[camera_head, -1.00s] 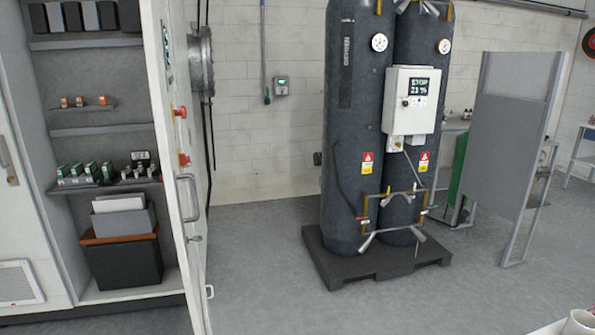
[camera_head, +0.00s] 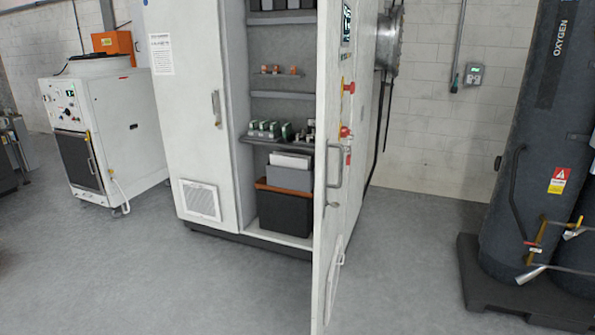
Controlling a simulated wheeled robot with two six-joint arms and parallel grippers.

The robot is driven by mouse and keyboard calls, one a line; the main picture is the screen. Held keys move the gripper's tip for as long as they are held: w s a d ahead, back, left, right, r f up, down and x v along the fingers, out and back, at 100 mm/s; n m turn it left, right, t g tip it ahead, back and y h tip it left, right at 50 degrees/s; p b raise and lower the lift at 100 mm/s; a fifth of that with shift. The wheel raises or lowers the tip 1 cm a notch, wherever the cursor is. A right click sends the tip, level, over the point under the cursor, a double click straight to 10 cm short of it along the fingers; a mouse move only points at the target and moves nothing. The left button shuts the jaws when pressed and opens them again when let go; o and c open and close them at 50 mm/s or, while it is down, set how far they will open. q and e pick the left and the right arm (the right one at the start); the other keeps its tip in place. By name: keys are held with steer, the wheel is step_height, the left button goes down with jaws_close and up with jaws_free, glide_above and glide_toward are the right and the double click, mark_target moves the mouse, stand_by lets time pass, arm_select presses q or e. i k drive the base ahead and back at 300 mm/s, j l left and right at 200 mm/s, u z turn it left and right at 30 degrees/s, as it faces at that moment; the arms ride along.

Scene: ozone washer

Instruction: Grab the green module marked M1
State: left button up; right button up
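Several small green modules (camera_head: 264,129) stand in a row on the left part of a dark shelf (camera_head: 264,141) inside the open white cabinet (camera_head: 187,80). Their markings are too small to read, so I cannot tell which is M1. Other small modules (camera_head: 305,133) sit on the same shelf to the right, partly hidden by the open cabinet door (camera_head: 333,200). Neither of my grippers is in view.
The open door juts toward me, right of the shelves. A grey bin (camera_head: 290,177) and a black box (camera_head: 284,212) stand below. Dark oxygen tanks (camera_head: 530,150) are at right, a white machine (camera_head: 105,130) at left. The floor in front is clear.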

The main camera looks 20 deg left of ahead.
mark_target(254, 125)
steer(key=l+u, duration=0.25)
steer(key=i+j, duration=2.3)
steer(key=j, duration=0.15)
